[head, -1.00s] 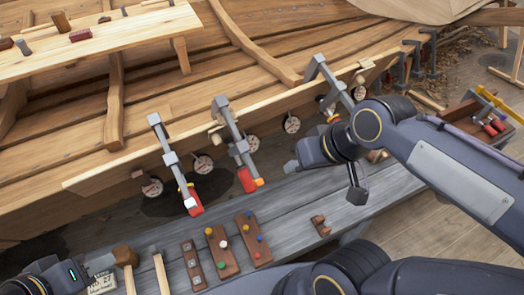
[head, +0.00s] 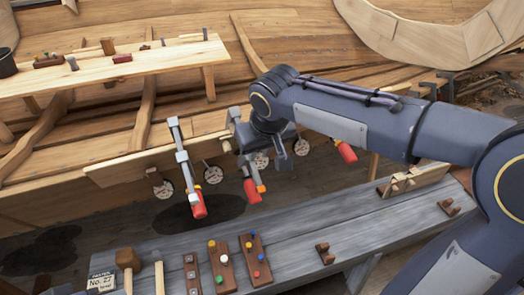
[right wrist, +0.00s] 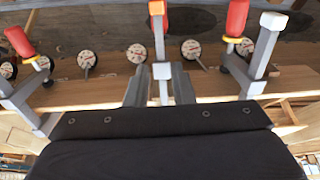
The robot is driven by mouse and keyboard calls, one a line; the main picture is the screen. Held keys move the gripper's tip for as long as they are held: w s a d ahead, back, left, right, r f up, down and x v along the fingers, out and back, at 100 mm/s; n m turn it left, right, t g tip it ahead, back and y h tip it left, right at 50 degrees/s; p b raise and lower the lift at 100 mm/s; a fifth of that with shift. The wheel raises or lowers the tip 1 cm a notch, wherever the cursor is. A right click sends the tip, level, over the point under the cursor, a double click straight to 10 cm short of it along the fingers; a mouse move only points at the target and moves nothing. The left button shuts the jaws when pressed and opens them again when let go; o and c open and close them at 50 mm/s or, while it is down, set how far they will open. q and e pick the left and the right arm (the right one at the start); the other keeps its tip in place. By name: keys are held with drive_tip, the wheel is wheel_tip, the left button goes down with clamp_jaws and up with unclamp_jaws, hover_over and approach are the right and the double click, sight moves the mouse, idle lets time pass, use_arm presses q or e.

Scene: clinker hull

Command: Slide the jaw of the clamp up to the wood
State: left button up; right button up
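Several grey bar clamps with red handles sit along the hull's plank edge. The left clamp (head: 183,160) is in full view. The middle clamp (head: 252,190) is partly covered by my right gripper (head: 230,146). Of the right clamp, mainly the red handle (head: 346,152) shows below my arm. In the right wrist view, the middle clamp's grey bar and block (right wrist: 161,71) stand between the two fingers of my right gripper (right wrist: 160,90). The fingers are apart, with a narrow gap on each side. Contact between jaw and wood is hidden. My left gripper is out of view.
A grey bench (head: 300,235) in front carries a mallet (head: 127,262), peg boards (head: 255,255) and small wooden blocks. Round tags (head: 163,189) hang below the light plank (head: 115,172). A shelf board (head: 120,65) with tools lies upper left.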

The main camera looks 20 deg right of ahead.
sight(254, 169)
drive_tip(key=shift+b+x, duration=2.7)
drive_tip(key=shift+x, duration=2.2)
drive_tip(key=shift+w+a+r+p, duration=0.15)
drive_tip(key=shift+w+r+p, duration=0.2)
drive_tip(key=shift+w+p, duration=0.3)
drive_tip(key=shift+c, duration=0.4)
drive_tip(key=shift+w+a+r+p, duration=0.1)
drive_tip(key=shift+w+r+p, duration=0.55)
drive_tip(key=shift+w+p, duration=0.3)
drive_tip(key=shift+s, duration=0.1)
drive_tip(key=shift+s+f, duration=0.1)
drive_tip(key=shift+f, duration=0.05)
drive_tip(key=shift+s+f+b, duration=0.1)
drive_tip(key=shift+s+b, duration=0.3)
drive_tip(key=shift+b, duration=0.05)
drive_tip(key=shift+o, duration=1.2)
